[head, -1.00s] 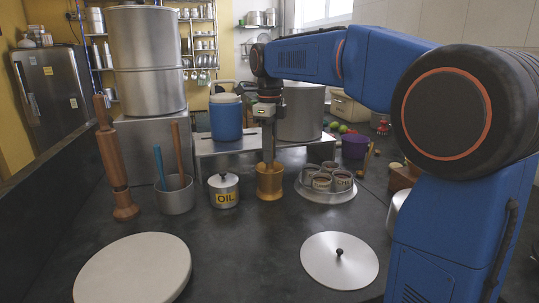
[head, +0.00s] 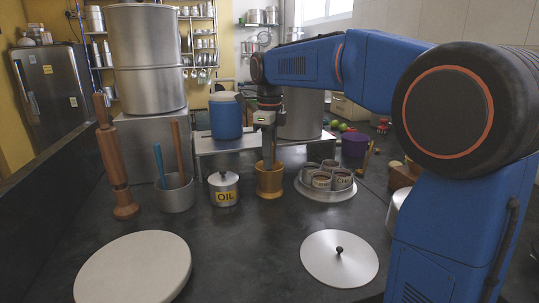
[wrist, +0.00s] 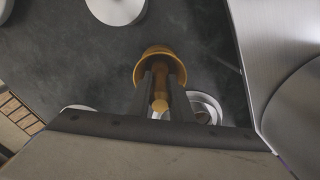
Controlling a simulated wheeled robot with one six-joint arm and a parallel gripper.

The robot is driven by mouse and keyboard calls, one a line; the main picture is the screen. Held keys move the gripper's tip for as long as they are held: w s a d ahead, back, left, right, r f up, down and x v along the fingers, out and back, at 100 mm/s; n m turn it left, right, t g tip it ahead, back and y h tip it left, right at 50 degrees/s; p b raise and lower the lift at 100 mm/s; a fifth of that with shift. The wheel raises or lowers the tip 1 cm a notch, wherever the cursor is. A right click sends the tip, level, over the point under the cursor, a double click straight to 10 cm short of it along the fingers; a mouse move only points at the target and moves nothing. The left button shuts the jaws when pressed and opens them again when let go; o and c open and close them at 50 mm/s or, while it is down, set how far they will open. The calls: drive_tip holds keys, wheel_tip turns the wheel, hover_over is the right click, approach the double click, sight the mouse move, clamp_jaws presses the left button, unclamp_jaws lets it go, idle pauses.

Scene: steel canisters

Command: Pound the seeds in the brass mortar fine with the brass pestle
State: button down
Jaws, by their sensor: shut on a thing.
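The brass mortar (head: 270,184) stands upright on the dark counter, between the oil pot and the round tray of spice tins. The wrist view shows its open mouth (wrist: 157,52) beyond my fingers. My gripper (head: 268,148) is above the mortar, pointing down, and is shut on the brass pestle (wrist: 160,92). The pestle is about upright, with its lower end inside the mortar. The mortar wall and my fingers hide the pestle's tip and the seeds, so I cannot tell how fine they are.
The oil pot (head: 223,190) stands close left of the mortar, and the spice tray (head: 325,193) close right. A steel utensil holder (head: 176,196) and a wooden post (head: 117,165) are farther left. A pale round board (head: 135,268) and a metal lid (head: 325,262) lie in front, with bare counter between.

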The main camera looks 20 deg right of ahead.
drive_tip(key=shift+r, duration=0.1)
drive_tip(key=shift+r, duration=1.1)
drive_tip(key=shift+f, duration=0.1)
drive_tip(key=shift+f, duration=1.1)
drive_tip(key=shift+r, duration=0.15)
drive_tip(key=shift+r, duration=5.6)
